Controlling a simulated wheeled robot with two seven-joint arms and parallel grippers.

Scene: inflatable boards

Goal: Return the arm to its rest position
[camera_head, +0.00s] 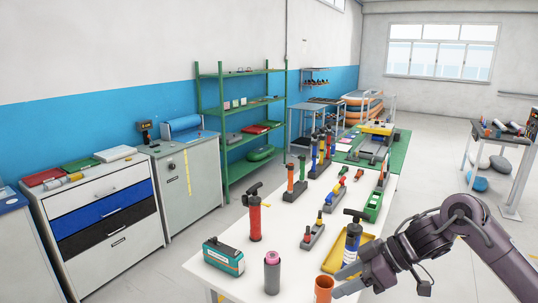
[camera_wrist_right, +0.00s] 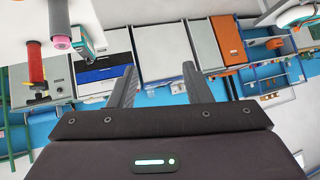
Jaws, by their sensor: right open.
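My right arm (camera_head: 465,230) reaches in from the right in the head view, bent over the front right part of the white table. My right gripper (camera_head: 347,281) is open, with its fingers pointing left near the orange cup (camera_head: 323,289). In the right wrist view the gripper (camera_wrist_right: 160,86) has its two fingers spread wide, with nothing between them but distant cabinets. I cannot tell whether a finger touches the cup. My left gripper does not show.
The white table (camera_head: 215,276) carries a grey bottle with a pink cap (camera_head: 272,272), a red pump (camera_head: 254,215), a teal box (camera_head: 223,256), a dark blue pump (camera_head: 352,240) and a yellow tray (camera_head: 335,262). Open floor (camera_head: 437,190) lies right of the table.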

